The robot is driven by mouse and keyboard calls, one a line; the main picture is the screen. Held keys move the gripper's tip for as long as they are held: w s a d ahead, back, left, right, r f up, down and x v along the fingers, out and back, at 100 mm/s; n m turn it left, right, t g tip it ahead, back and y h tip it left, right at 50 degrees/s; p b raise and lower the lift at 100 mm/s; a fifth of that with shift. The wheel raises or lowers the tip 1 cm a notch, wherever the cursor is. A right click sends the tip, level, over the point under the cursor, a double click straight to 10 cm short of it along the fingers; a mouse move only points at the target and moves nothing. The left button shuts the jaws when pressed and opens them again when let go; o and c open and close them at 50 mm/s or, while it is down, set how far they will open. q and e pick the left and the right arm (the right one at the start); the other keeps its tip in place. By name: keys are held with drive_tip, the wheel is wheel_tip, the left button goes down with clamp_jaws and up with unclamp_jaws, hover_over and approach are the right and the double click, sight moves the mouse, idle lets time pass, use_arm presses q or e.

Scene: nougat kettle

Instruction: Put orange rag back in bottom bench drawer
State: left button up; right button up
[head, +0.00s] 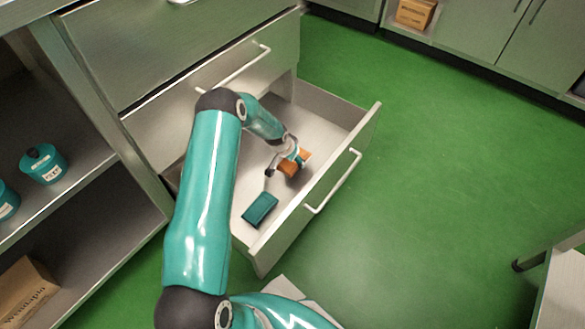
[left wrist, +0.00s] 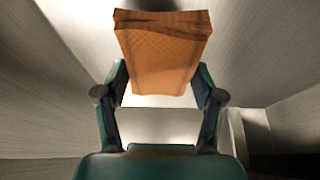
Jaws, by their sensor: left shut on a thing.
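The orange rag (head: 291,166) is in my left gripper (head: 287,160), inside the open bottom drawer (head: 340,115). My left gripper is shut on the rag; the rag also shows large between the fingers in the left wrist view (left wrist: 162,58). Whether the rag touches the drawer floor I cannot tell. The drawer is pulled well out, with a white bar handle (head: 334,182) on its front. My right gripper is not in view.
A dark teal folded cloth or block (head: 260,209) lies on the drawer floor near the front. Closed upper drawers (head: 180,45) sit above. Shelves at left hold a teal tub (head: 43,164) and a cardboard box (head: 27,292). Green floor (head: 450,150) is clear at right.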

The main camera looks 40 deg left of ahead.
use_arm(q)
drive_tip(key=shift+f+b, duration=0.75)
drive_tip(key=shift+f, duration=1.35)
drive_tip(key=shift+f, duration=0.1)
drive_tip(key=o, duration=1.1)
drive_tip(key=shift+s+r, duration=0.1)
drive_tip(key=shift+r, duration=0.3)
drive_tip(key=p+v, duration=0.3)
drive_tip(key=v, duration=0.7)
drive_tip(key=shift+r+p, duration=0.1)
drive_tip(key=shift+p, duration=0.25)
drive_tip(key=shift+s+d+r, duration=0.1)
drive_tip(key=shift+s+r, duration=0.25)
drive_tip(key=shift+r, duration=0.2)
